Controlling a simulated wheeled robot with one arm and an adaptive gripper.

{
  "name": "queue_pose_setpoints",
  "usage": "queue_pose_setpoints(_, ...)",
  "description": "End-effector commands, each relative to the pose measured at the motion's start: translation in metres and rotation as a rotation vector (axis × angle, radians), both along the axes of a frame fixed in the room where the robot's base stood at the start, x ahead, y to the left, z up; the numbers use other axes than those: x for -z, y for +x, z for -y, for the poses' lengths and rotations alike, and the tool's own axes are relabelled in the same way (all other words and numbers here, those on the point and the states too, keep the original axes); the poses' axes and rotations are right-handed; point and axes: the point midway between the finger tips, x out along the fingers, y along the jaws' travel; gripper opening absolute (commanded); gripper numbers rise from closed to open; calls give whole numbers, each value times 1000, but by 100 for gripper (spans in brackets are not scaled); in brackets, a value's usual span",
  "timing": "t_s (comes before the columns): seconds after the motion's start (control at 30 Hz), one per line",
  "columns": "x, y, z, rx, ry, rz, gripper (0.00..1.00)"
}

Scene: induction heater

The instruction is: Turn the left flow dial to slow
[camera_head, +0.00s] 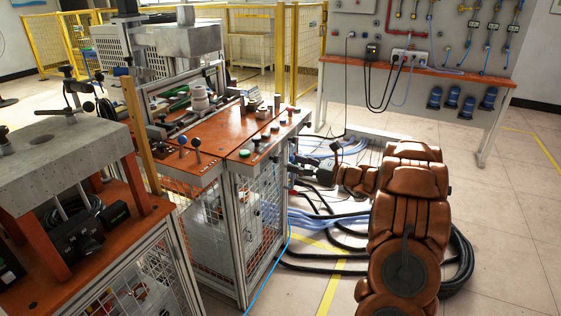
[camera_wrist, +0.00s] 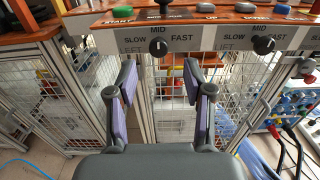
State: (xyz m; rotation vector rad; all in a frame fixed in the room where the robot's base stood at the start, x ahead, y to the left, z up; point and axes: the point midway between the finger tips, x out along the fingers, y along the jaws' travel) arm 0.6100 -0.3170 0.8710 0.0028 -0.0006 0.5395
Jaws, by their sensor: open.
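In the wrist view, the left flow dial (camera_wrist: 159,46) is a small black knob on the grey front strip of the orange-topped bench. SLOW is printed to its left, MID above and FAST to its right. Its pale mark looks roughly upright, toward MID. My gripper (camera_wrist: 160,76) is open and empty, its two fingers apart just below the dial in the picture. The dial shows between the fingertips, with no visible contact. In the head view, my gripper (camera_head: 306,168) is beside the bench's right side; the dial is not discernible there.
A second black dial (camera_wrist: 263,45) with similar labels is to the right. Coloured buttons, including a green one (camera_wrist: 119,12), line the bench top above. A wire-mesh cage (camera_wrist: 174,122) is below the strip. Hoses (camera_head: 340,263) lie on the floor.

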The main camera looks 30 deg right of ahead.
Motion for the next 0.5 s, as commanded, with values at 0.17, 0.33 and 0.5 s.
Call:
queue_pose_setpoints(0.17,0,23,-15,-4,-2,-1,51)
queue_pose_setpoints(0.33,-1,41,-26,-4,-4,0,51)
queue_pose_setpoints(0.5,-1,52,-33,-3,-4,1,51)
